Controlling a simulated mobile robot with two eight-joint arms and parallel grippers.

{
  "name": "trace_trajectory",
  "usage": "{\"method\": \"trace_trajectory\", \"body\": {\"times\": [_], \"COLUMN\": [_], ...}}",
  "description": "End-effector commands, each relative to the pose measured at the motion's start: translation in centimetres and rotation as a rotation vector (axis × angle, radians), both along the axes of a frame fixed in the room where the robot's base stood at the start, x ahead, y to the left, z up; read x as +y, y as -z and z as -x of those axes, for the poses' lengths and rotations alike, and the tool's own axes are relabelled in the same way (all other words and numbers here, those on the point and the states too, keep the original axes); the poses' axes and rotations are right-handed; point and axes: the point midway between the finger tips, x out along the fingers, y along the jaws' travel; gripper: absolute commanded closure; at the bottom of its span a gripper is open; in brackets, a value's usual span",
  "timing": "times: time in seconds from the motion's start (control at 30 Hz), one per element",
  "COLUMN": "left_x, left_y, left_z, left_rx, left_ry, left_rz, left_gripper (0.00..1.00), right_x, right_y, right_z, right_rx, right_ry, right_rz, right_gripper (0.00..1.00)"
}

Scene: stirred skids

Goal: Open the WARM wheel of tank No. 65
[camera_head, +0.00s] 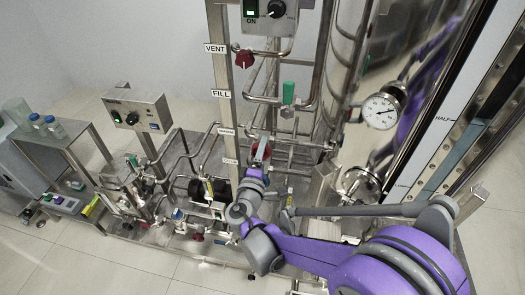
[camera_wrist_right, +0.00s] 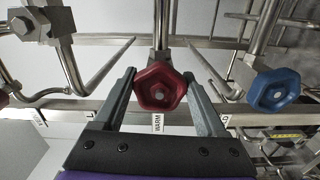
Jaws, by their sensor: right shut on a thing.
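The WARM wheel is a red five-lobed handwheel (camera_wrist_right: 163,88) in the middle of the right wrist view, with an upside-down WARM label (camera_wrist_right: 158,122) beside it. My right gripper (camera_wrist_right: 161,82) has one finger on each side of this wheel and is shut on it. In the head view the red wheel (camera_head: 262,150) shows at the pipe frame, with my right gripper (camera_head: 258,168) reaching up to it; the fingers are small and partly hidden there. No tank number is readable. My left gripper is not in view.
A blue handwheel (camera_wrist_right: 273,90) is to the right in the wrist view. In the head view another red wheel (camera_head: 244,59) sits near the VENT label (camera_head: 215,48). The gauge (camera_head: 379,111) and steel tank are to the right. Open floor (camera_head: 60,255) lies at the lower left.

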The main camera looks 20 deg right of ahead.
Motion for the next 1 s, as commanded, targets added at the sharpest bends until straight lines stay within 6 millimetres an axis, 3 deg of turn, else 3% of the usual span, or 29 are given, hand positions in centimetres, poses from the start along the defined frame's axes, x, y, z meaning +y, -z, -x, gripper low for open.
{"method": "trace_trajectory", "body": {"times": [1.0], "left_x": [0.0], "left_y": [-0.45], "left_z": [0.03], "left_rx": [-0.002], "left_ry": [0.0], "left_rz": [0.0], "left_gripper": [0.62], "right_x": [0.17], "right_y": [-0.33], "right_z": [-0.06], "right_rx": [0.58], "right_ry": [-0.001], "right_rz": [0.767], "right_gripper": [0.82]}}
